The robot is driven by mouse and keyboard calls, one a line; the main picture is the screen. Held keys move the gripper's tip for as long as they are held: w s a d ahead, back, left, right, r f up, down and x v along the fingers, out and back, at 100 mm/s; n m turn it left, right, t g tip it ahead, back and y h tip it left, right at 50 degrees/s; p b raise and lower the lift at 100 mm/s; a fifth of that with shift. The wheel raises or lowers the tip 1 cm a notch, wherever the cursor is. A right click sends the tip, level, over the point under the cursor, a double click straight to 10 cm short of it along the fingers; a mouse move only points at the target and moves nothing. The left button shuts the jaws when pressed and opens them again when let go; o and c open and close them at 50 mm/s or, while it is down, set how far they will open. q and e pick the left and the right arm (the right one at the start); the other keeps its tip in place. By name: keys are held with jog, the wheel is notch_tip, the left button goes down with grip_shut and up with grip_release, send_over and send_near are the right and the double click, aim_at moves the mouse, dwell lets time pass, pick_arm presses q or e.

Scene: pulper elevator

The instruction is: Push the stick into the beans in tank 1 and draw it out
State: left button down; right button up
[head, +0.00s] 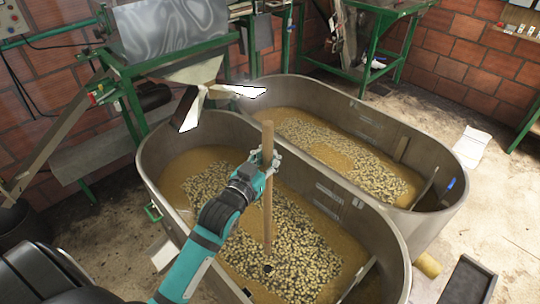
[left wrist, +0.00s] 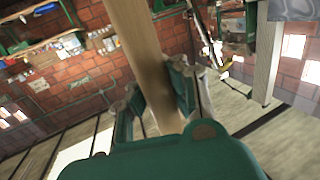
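A long wooden stick (head: 267,205) stands nearly upright in the head view, over the nearer tank (head: 400,268). My left gripper (head: 264,158) is shut around the upper part of the stick. The left wrist view shows the stick (left wrist: 145,62) between the two fingers (left wrist: 155,105). The stick's lower end shows near a small dark spot in the pale beans (head: 300,250). I cannot tell whether the tip is in the beans or just above them. The tanks show no readable numbers. My right gripper is not in view.
A second tank (head: 440,205) with beans and brownish liquid stands right behind the nearer one. A metal chute (head: 192,82) on a green frame hangs over the tanks' left end. A green metal stand (head: 375,45) is at the back.

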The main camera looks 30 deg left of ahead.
pick_arm(q)
notch_tip(320, 180, up, 2)
jog(key=shift+r+p, duration=0.1)
jog(key=shift+p, duration=0.3)
jog(key=shift+r, duration=0.3)
notch_tip(320, 180, up, 10)
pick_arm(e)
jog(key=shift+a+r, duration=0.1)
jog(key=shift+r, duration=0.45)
pick_arm(q)
jog(key=shift+r, duration=0.1)
jog(key=s+d+f+b, duration=0.2)
jog(key=f+b, duration=0.3)
jog(key=f, duration=0.3)
jog(key=s+d+f+b, duration=0.2)
jog(key=s+f+b, duration=0.2)
jog(key=f, duration=0.3)
jog(key=s+d+f+b, duration=0.2)
jog(key=s+f+b, duration=0.1)
jog(key=f+b, duration=0.3)
notch_tip(320, 180, down, 3)
jog(key=shift+d+r, duration=0.15)
jog(key=shift+d, duration=0.05)
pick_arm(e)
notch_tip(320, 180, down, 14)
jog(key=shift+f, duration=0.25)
pick_arm(q)
jog(key=shift+w, duration=0.1)
